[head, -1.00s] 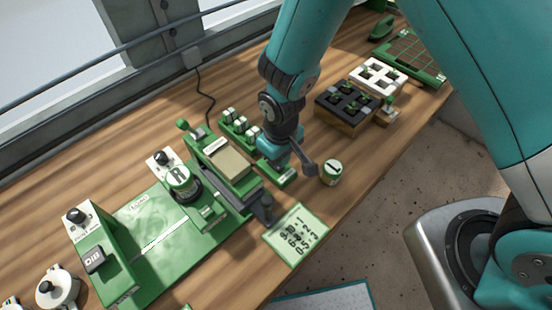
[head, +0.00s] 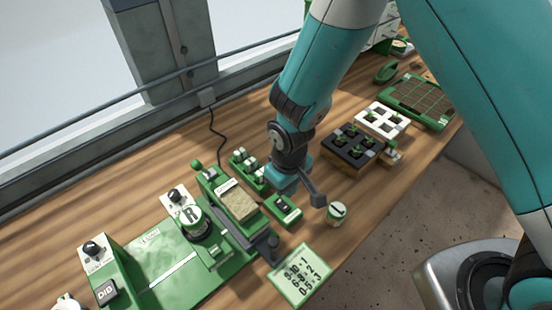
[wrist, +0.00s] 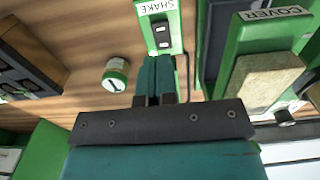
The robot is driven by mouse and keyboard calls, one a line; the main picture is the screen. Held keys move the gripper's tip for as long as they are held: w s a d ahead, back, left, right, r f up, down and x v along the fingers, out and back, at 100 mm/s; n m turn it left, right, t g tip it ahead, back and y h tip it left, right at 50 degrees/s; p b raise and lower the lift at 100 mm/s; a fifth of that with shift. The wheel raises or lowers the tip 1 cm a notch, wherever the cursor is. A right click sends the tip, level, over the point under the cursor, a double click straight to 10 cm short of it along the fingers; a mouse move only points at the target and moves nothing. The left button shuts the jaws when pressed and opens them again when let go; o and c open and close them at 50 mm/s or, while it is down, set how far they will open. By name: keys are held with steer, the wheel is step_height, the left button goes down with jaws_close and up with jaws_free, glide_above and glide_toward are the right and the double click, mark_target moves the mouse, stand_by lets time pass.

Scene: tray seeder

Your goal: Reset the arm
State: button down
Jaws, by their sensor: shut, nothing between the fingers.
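My gripper (wrist: 155,68) is shut and empty. In the head view the arm reaches down over the bench and the gripper is just above and behind the same switch box (head: 284,210). The fingertips are hard to make out there. I cannot tell the exact gap to the box.
The green seeder (head: 165,262) with its lidded block stands at left. A small round tin (head: 337,214) and a number card (head: 299,275) lie near the front edge. Dark (head: 352,150) and white (head: 381,120) trays are at right. A window post rises behind.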

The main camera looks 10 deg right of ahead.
steer(key=s+d+r+y+b, duration=0.2)
steer(key=s+r, duration=0.5)
steer(key=r, duration=0.4)
steer(key=s+d+r+y+b, duration=0.2)
steer(key=s+d+r+b, duration=0.1)
steer(key=s+r, duration=0.5)
steer(key=v, duration=0.4)
steer(key=shift+d+b, duration=0.2)
steer(key=shift+b, duration=0.1)
steer(key=shift+f, duration=0.15)
